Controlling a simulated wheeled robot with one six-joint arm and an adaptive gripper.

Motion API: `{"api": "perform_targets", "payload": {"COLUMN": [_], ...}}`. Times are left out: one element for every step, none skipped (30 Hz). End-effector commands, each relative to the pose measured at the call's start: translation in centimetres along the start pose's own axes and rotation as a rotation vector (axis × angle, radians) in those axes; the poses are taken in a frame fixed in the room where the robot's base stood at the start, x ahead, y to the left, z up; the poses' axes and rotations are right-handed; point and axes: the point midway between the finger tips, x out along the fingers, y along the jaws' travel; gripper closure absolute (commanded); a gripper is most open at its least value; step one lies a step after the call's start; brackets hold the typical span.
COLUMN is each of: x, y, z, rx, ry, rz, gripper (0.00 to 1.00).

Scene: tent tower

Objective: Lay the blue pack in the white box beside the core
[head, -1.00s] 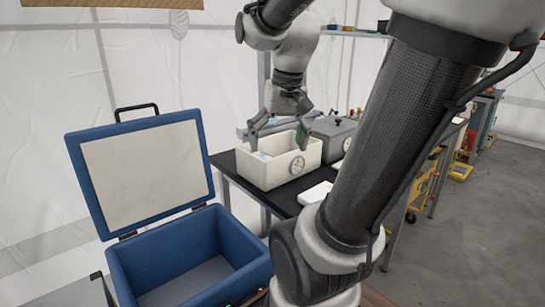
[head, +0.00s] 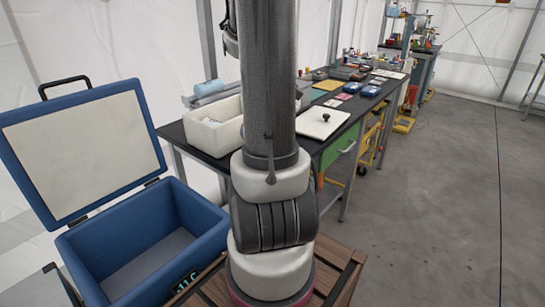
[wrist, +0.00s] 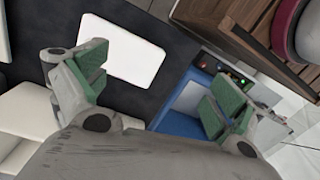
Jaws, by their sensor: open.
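The open white box (head: 203,137) stands on the near left end of the black table, partly behind my arm. Something pale lies inside it, too unclear to name as the core. Two small flat blue things, one of them nearer (head: 371,91), lie farther along the table; I cannot tell if either is the blue pack. My gripper (wrist: 157,85) is open with green pads and nothing between them. It hangs above the area between table and cooler. A pale edge at the left of the wrist view may be the white box.
An open blue cooler (head: 212,222) with raised lid and a display stands at the left; its visible floor looks empty. A white lid (head: 323,121) with a black knob lies on the table (head: 172,131). A light blue roll (head: 208,87) is behind the box. Grey floor (head: 440,210) is clear at right.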

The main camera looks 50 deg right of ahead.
Motion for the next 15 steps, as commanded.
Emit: {"api": "perform_targets", "payload": {"x": [0.9, 1.3, 1.7, 1.9, 2.0, 2.0, 1.8, 1.5, 1.3, 1.2, 1.1, 1.1, 1.1, 1.1, 1.1], "y": [1.4, 2.2, 3.1, 3.7, 4.2, 4.7, 5.1, 5.4, 5.7, 5.9, 6.0, 6.1, 6.1, 6.2, 6.2], "z": [0.2, 0.1, 0.0, -0.2, -0.5, -1.0, -1.3, -1.6, -1.8, -1.9, -2.0, -2.1, -2.1, -2.1, -2.2], "rx": [-0.116, -0.207, -0.331, -0.428, -0.528, -0.659, -0.753, -0.84, -0.948, -1.022, -1.089, -1.166, -1.216, -1.259, -1.303], "ry": [-0.006, -0.005, -0.004, -0.001, 0.002, 0.005, 0.008, 0.01, 0.011, 0.01, 0.009, 0.007, 0.005, 0.004, 0.002], "rz": [-0.012, -0.014, -0.015, -0.013, -0.007, 0.004, 0.017, 0.03, 0.045, 0.053, 0.06, 0.065, 0.067, 0.069, 0.071], "gripper": [0.04, 0.04, 0.04, 0.04, 0.04, 0.04, 0.04, 0.04, 0.04, 0.04, 0.04, 0.04, 0.04, 0.04, 0.04]}}
